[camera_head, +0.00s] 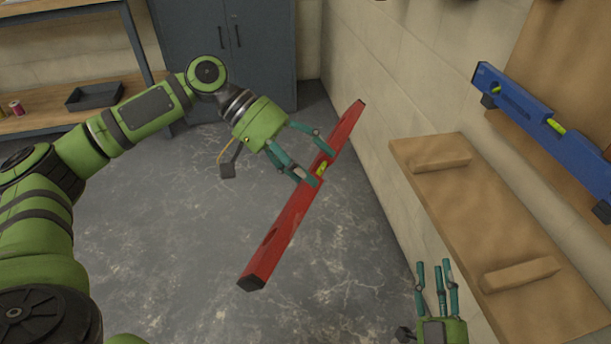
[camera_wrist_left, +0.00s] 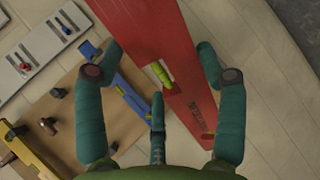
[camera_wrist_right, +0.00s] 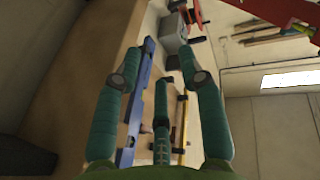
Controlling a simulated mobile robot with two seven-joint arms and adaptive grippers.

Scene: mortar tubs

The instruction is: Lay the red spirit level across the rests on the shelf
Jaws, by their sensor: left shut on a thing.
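The red spirit level (camera_head: 290,217) hangs tilted in the air over the floor, left of the shelf. My left gripper (camera_head: 318,165) is shut on it near its middle, beside the yellow vial. The level (camera_wrist_left: 150,35) also runs between the fingers in the left wrist view. The wooden shelf (camera_head: 450,212) is on the wall at the right, with two wooden rests on it, the far rest (camera_head: 441,161) and the near rest (camera_head: 520,274). Nothing lies across them. My right gripper (camera_head: 437,275) is empty with fingers apart, low and left of the shelf's near end.
A blue spirit level (camera_head: 540,115) is on a wooden board above the shelf. A grey cabinet (camera_head: 228,50) and a bench with a dark tray (camera_head: 94,95) stand at the back left. The floor between is clear.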

